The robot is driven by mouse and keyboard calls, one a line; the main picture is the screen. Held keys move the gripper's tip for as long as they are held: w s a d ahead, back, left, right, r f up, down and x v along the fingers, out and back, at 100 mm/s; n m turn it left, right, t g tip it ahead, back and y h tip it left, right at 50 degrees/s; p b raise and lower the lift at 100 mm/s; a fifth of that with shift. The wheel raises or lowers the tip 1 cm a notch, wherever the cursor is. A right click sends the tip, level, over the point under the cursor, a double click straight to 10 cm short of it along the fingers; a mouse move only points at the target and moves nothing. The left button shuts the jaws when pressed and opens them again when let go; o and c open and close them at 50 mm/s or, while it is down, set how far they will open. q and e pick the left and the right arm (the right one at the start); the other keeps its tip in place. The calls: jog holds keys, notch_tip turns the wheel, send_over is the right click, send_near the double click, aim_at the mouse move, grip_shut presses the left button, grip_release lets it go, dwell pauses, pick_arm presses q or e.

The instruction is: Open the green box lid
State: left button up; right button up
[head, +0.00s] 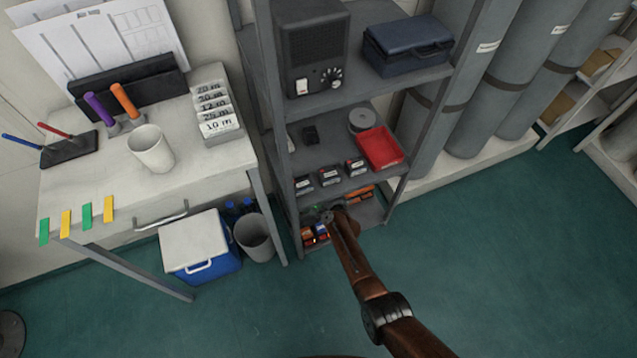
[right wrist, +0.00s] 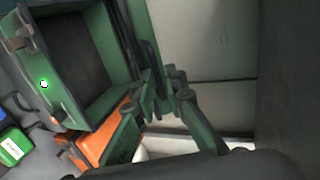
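The green box (right wrist: 131,47) is at the upper left of the right wrist view. It stands open, with its dark inside showing and latches on its front edge. A dark green strip beside it may be the lid raised and seen edge-on. In the head view the box is only a small green patch on the bottom shelf, mostly hidden by my right gripper (head: 328,214). In the right wrist view the fingers of my right gripper (right wrist: 165,80) are close together beside the box and strip. I cannot tell whether they touch or hold anything. My left gripper is not in view.
An orange box (right wrist: 104,133) lies close to the green box. The shelf unit (head: 345,182) has a red tray (head: 380,147) and small dark boxes on the shelf above. A desk, a blue cooler (head: 200,247) and a bin (head: 254,238) stand left. The floor in front is clear.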

jog(key=shift+o, duration=1.3)
jog(key=shift+s+a, duration=0.15)
jog(key=v, duration=0.7)
jog(key=shift+s+r, duration=0.1)
